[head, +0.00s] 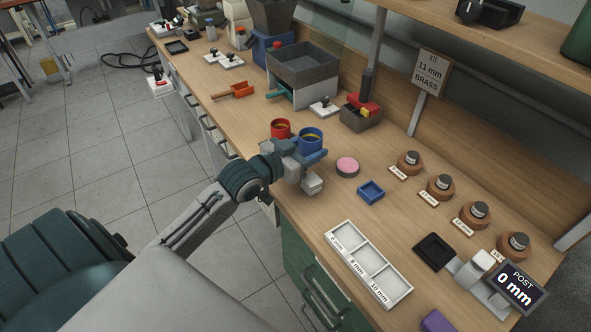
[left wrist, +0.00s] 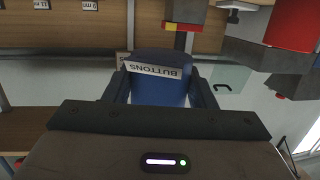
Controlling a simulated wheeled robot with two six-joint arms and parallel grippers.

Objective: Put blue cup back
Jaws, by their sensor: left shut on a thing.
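The blue cup (head: 311,136) is upright beside the red cup (head: 280,127), near the front edge of the bench. My left gripper (head: 310,152) is shut on the blue cup. In the left wrist view the blue cup (left wrist: 158,92) sits between the two fingers of my left gripper (left wrist: 160,88), and its label, reading "BUTTONS", appears upside down. I cannot tell whether the cup's base touches the bench. My right gripper is not in view.
A pink round pad (head: 347,166) and a small blue tray (head: 371,192) lie to the right of the cup. A white sorting tray (head: 368,263) is nearer the front. Bare wood (head: 232,110) lies left of the cups; a grey bin (head: 303,66) stands behind.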

